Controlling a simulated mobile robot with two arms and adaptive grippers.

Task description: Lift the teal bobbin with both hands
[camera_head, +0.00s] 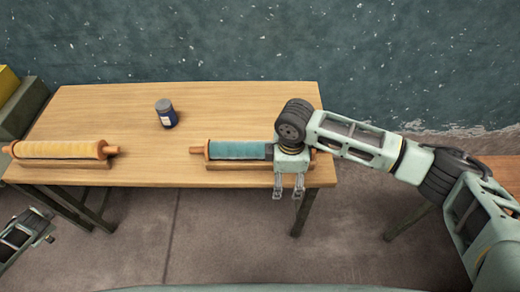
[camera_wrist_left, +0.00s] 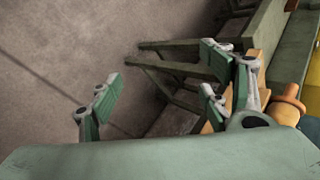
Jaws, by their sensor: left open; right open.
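The teal bobbin (camera_head: 237,150) lies level on a wooden cradle (camera_head: 232,165) near the table's front edge, right of the middle. Its left orange handle shows; much of its right end is hidden behind my right arm. My right gripper (camera_head: 288,196) is open and empty, fingers pointing toward the front, at the table's front edge by the bobbin's right part. I cannot tell its height above the table. My left gripper (camera_head: 46,238) is low at the left, in front of the table and apart from the teal bobbin. In the left wrist view its fingers (camera_wrist_left: 160,80) are spread and empty.
A yellow bobbin (camera_head: 58,150) lies on its own cradle at the table's left; its orange handle (camera_wrist_left: 290,103) shows in the left wrist view. A dark blue jar (camera_head: 166,113) stands on the wooden table (camera_head: 235,105). The tabletop between the bobbins is clear.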

